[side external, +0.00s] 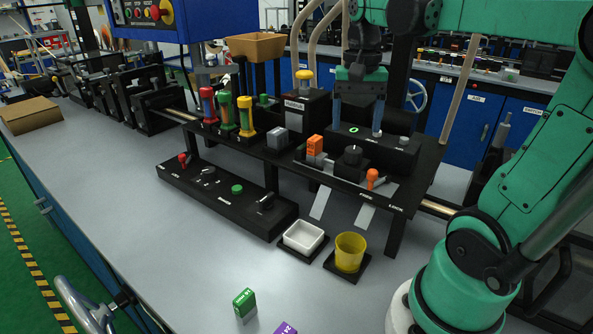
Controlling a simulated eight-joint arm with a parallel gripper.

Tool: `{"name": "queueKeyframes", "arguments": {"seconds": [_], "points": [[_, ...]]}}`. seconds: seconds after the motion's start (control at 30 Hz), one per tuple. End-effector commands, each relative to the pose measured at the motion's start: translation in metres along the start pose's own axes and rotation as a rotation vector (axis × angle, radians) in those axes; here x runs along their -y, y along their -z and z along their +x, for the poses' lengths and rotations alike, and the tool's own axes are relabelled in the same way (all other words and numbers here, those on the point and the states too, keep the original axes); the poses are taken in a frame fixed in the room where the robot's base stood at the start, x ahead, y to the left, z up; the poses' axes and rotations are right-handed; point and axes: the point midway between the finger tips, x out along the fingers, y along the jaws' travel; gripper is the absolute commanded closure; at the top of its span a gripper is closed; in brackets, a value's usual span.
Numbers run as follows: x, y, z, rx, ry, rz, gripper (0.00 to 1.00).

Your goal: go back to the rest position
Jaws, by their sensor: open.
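My gripper (358,122) hangs pointing down at the upper right of the middle, with its two fingers apart and nothing visible between them. It is over a black box with a green ring mark (354,130) on the raised black stand. The fingertips are close to the box; I cannot tell whether they touch it. My green arm comes in from the right side.
The stand carries an orange block (314,145), a black knob (352,156) and an orange lever (373,178). A white tray (303,237), a yellow cup (349,253), and a green block (244,303) are in front.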

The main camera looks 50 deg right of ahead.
Motion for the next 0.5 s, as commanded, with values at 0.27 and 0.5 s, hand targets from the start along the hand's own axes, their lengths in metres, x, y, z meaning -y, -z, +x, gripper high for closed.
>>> {"name": "queueKeyframes", "arguments": {"seconds": [0.27, 0.5], "points": [[0.000, 0.000, -0.002, 0.000, 0.000, 0.000, 0.27], [0.034, -0.026, 0.017, -0.144, 0.084, -0.285, 0.27]]}}
